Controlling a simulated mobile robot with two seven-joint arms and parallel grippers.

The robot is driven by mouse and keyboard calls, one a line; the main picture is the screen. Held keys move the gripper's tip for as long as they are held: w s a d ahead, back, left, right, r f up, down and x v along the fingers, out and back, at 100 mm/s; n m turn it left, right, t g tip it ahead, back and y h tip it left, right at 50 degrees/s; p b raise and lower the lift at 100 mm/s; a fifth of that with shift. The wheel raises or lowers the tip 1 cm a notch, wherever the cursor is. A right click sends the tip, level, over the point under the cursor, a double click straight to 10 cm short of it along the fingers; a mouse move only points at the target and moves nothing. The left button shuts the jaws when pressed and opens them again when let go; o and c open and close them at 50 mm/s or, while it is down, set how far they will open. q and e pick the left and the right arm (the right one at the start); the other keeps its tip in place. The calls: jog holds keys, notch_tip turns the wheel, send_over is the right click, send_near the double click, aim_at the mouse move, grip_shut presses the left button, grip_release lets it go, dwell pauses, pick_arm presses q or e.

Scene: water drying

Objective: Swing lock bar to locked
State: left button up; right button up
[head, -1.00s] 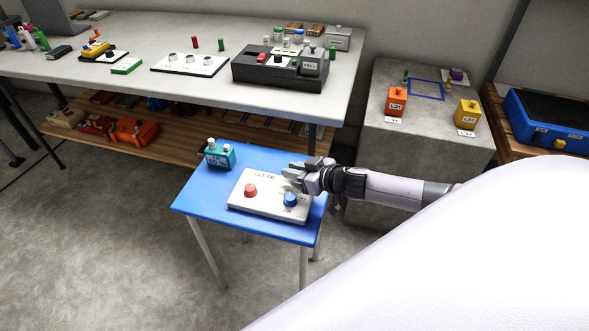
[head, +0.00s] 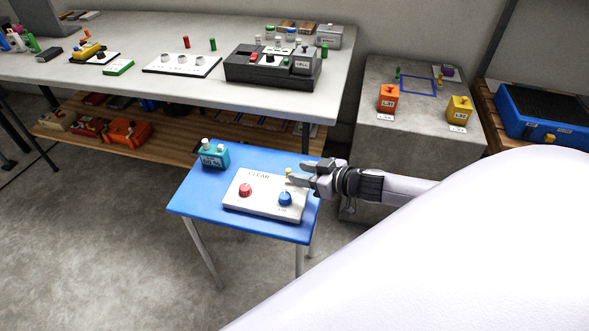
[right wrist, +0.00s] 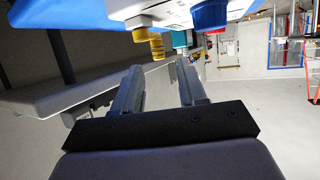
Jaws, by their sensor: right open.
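I cannot clearly pick out a lock bar in either view. My right gripper (head: 297,172) is open and empty at the panel's back right, close to the yellow knob. In the right wrist view, the yellow knob (right wrist: 148,44) stands beyond the open fingertips (right wrist: 160,72); the blue knob (right wrist: 209,15) is further right. My left gripper is not in view.
A teal box (head: 214,154) stands on the blue table (head: 195,195), left of the panel. Behind is a long workbench (head: 120,38) with a dark grey device (head: 272,75). A concrete block (head: 400,135) at right carries an orange box (head: 388,98) and a yellow box (head: 459,109).

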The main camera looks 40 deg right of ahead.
jog(key=shift+v, duration=0.9)
jog(key=shift+m+g, duration=0.3)
jog(key=s+a+p, duration=0.1)
jog(key=s+a, duration=0.1)
jog(key=a, duration=0.1)
jog(key=s+a+f+p, duration=0.1)
jog(key=s+a, duration=0.2)
jog(key=a, duration=0.1)
jog(key=s+a+p, duration=0.1)
jog(key=s+a, duration=0.2)
jog(key=shift+a+f, duration=0.25)
jog(key=shift+f, duration=0.05)
jog(key=s+a+r+g+h+p, duration=0.1)
jog(key=s+a+h+p, duration=0.1)
jog(key=s, duration=0.9)
jog(key=shift+a+m+g+p, duration=0.4)
jog(key=shift+a+p, duration=0.45)
jog(key=shift+a, duration=0.35)
jog(key=shift+s, duration=0.1)
